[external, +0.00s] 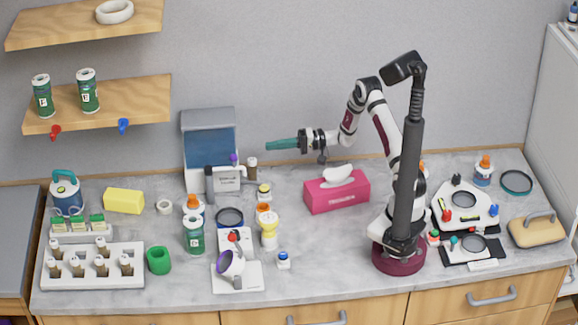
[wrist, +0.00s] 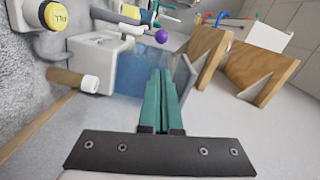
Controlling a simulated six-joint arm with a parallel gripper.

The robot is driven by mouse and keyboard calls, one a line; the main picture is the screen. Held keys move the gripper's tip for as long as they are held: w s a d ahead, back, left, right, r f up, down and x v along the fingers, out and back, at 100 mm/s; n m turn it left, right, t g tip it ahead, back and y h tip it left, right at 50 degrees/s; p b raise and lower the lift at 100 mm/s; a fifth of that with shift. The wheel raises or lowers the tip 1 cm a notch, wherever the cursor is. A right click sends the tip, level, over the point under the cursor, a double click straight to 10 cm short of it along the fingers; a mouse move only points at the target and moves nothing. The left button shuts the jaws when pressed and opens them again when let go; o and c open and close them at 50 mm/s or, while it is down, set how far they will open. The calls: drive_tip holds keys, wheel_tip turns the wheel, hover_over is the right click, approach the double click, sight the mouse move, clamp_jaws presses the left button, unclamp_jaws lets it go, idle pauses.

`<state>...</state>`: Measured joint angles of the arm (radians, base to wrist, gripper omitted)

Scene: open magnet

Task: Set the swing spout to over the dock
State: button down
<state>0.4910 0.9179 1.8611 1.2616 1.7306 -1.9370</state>
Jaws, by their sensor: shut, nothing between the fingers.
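A white dispenser with a blue tank (external: 211,138) stands against the back wall, left of centre. A small purple ball (external: 233,158) shows at its front. In the wrist view the purple ball (wrist: 161,36) sits at the end of a thin bar on the dispenser's front, apparently the swing spout's knob.
A pink tissue box (external: 337,192) stands below my arm. Wooden shelves (external: 97,103) hang at the upper left. The air around my gripper is clear.

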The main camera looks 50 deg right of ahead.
drive_tip(key=x, duration=1)
drive_tip(key=shift+s+a, duration=0.1)
drive_tip(key=shift+a, duration=0.05)
drive_tip(key=shift+s+a+m+t+h, duration=0.2)
drive_tip(key=shift+s+m+t+h, duration=0.15)
drive_tip(key=shift+m+t+h, duration=0.05)
